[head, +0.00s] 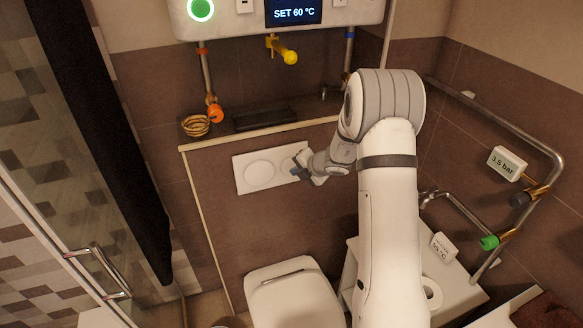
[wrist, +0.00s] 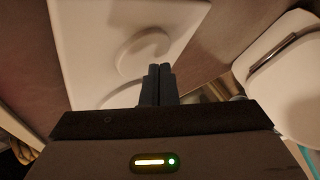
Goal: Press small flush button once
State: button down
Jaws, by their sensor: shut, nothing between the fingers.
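The white flush plate (head: 243,184) is on the brown wall above the toilet, with a large round button (head: 260,172) on its left. The small round button (head: 285,166) is to the right, partly hidden by my gripper (head: 300,166). In the wrist view, the plate (wrist: 85,40) fills the upper left. The small button (wrist: 143,47) shows just beyond the fingertips; the large button (wrist: 122,95) is partly hidden behind my gripper. My gripper (wrist: 158,70) is shut and empty, its tips overlapping the small button's edge. I cannot tell whether they touch it.
The toilet lid (head: 293,298) is below the plate. Above are a ledge with a wicker bowl (head: 196,125) and a dark tray (head: 264,119), and a water heater (head: 230,25) with a yellow valve (head: 287,54). Pipes (head: 549,155) run along the right wall.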

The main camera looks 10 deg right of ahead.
jog(key=shift+w, duration=0.15)
dwell(0.4)
jog(key=shift+w+a+p, duration=0.1)
jog(key=shift+w+p, duration=0.2)
jog(key=shift+p, duration=0.05)
jog(key=shift+w, duration=0.2)
dwell(0.4)
jog(key=shift+s, duration=0.65)
jog(key=s+d+b, duration=0.1)
jog(key=s+b, duration=0.1)
jog(key=s, duration=0.4)
jog(key=shift+d, duration=0.15)
